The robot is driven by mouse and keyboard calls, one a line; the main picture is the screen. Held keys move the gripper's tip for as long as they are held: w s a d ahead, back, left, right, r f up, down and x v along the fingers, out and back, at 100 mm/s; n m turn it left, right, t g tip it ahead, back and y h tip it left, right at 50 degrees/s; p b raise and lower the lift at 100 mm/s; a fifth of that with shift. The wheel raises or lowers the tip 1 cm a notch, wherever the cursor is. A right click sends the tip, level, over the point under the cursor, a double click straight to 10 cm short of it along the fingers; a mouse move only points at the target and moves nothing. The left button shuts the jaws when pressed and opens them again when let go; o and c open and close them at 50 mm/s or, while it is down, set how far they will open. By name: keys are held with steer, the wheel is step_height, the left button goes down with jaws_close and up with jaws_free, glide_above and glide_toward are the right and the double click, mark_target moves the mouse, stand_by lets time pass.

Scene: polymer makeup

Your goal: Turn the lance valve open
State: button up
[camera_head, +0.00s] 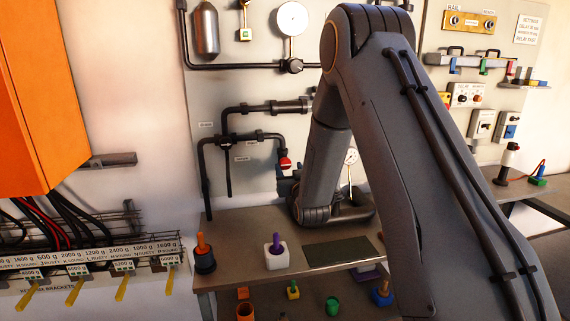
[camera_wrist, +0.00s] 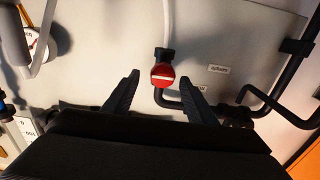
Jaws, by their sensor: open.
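The valve has a round red knob (camera_head: 285,163) with a white stripe, on dark piping on the wall panel. In the wrist view the red knob (camera_wrist: 162,76) faces me, its stripe roughly level across the picture. My gripper (camera_wrist: 159,80) is open, with one finger on each side of the knob and a visible gap to both. How far the fingertips are from the knob in depth is hard to tell. In the head view my arm hides most of the gripper, just below the knob.
Dark pipes (camera_head: 230,138) run beside the valve. A workbench (camera_head: 225,230) below holds a purple-handled white block (camera_head: 276,256) and an orange-handled dark pot (camera_head: 204,257). A gauge (camera_head: 292,18) hangs above. An orange cabinet (camera_head: 40,100) stands at the left.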

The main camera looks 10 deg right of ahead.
mark_target(285, 164)
steer(key=w, duration=0.2)
steer(key=w+p, duration=0.1)
steer(key=shift+w+a, duration=0.35)
steer(key=shift+w, duration=0.5)
steer(key=shift+d, duration=0.1)
